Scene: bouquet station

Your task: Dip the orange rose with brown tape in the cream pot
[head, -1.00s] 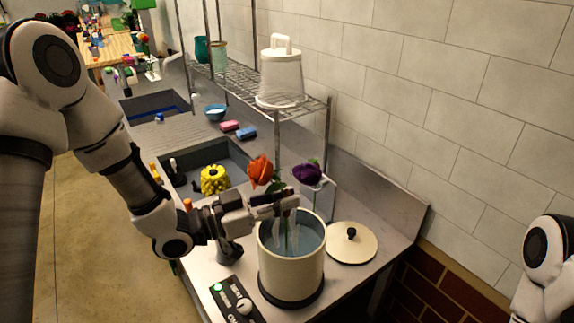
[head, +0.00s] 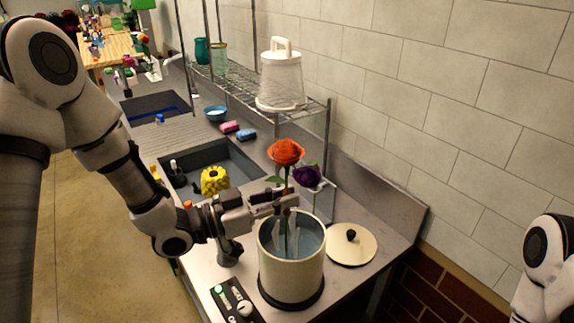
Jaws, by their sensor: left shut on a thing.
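The orange rose (head: 286,152) stands close to upright above the cream pot (head: 291,268) in the head view. Its green stem goes down past the rim into the open pot, which holds bluish water. My left gripper (head: 287,198) is shut on the rose's stem just above the rim. The fingers hide part of the stem, and I cannot clearly make out the brown tape. Whether the stem end touches the pot's bottom cannot be told. Only a link of my right arm shows at the right edge; its gripper is out of view.
A purple rose (head: 306,176) stands just behind the orange one, near a clear holder. The pot's lid (head: 351,244) lies to the right. A control panel (head: 235,302) is in front, left of the pot. A wire shelf (head: 250,92), sink and yellow object (head: 214,180) lie behind.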

